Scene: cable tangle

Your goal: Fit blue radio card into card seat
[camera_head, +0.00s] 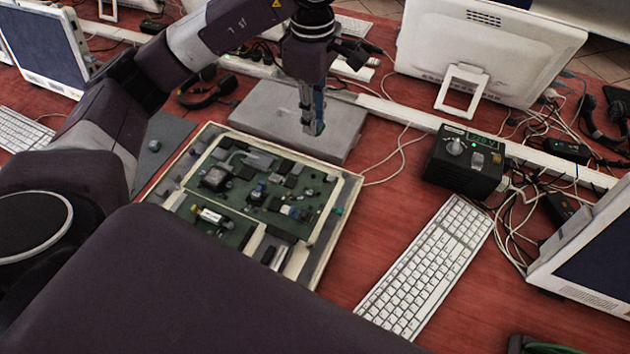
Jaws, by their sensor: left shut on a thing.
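My left gripper (313,125) points down above the flat grey box at the back, beyond the board tray. It is shut on a narrow blue piece (319,102), which I take to be the blue radio card, seen nearly edge-on and partly covered by the fingers. The green circuit board (238,238) lies in a pale shallow tray (335,226) nearer to me, with several parts mounted on it. I cannot tell which spot on the board is the card seat. My right gripper is not in view.
The grey box (268,112) lies under the gripper. Right of the tray are a white keyboard (428,270) and a black box with a knob (464,160). A white monitor (485,50) and tangled cables (512,220) stand behind and right. Bare red table (375,215) lies between tray and keyboard.

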